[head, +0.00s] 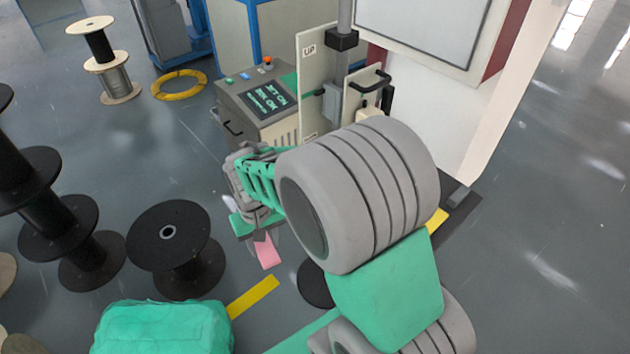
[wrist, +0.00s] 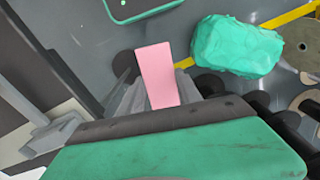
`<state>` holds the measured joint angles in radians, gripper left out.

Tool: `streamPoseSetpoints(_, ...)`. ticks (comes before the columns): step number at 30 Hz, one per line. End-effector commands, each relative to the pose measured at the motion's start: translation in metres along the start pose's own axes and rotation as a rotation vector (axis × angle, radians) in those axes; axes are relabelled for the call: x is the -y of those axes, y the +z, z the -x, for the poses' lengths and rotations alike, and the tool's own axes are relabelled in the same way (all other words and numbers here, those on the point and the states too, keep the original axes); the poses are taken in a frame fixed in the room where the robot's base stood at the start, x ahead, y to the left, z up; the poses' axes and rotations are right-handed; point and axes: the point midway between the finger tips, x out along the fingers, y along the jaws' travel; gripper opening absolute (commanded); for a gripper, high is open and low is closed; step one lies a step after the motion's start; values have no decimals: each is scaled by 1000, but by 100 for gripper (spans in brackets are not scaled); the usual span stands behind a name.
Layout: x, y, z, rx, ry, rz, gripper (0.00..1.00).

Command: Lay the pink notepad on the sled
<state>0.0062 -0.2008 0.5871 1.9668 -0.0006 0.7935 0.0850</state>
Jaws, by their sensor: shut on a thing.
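The pink notepad (head: 267,251) hangs below my gripper (head: 258,232) in the head view, well above the floor, with its upper part hidden by the gripper. In the wrist view the pink notepad (wrist: 157,75) sticks out as a flat strip between the grey fingers of my gripper (wrist: 158,85), which is shut on it. My arm hides part of the floor in the head view. I cannot make out for sure which thing is the sled.
A teal wrapped bundle (head: 162,328) lies at the lower left, also in the wrist view (wrist: 238,45). Black spools (head: 170,240) stand on the left. A control console (head: 262,105) stands behind my gripper. A yellow cable coil (head: 180,85) lies on the floor at the back.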

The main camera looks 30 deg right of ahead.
Motion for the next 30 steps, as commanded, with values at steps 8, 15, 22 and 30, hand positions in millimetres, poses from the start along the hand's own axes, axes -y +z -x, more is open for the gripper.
streamPoseSetpoints(8,-30,-85,92,24,-15,-641,0)
streamPoseSetpoints(15,-84,-131,172,49,-43,-1204,0)
streamPoseSetpoints(22,-108,-130,185,57,-51,-1347,0)
streamPoseSetpoints(30,-165,-83,154,59,-51,-1349,0)
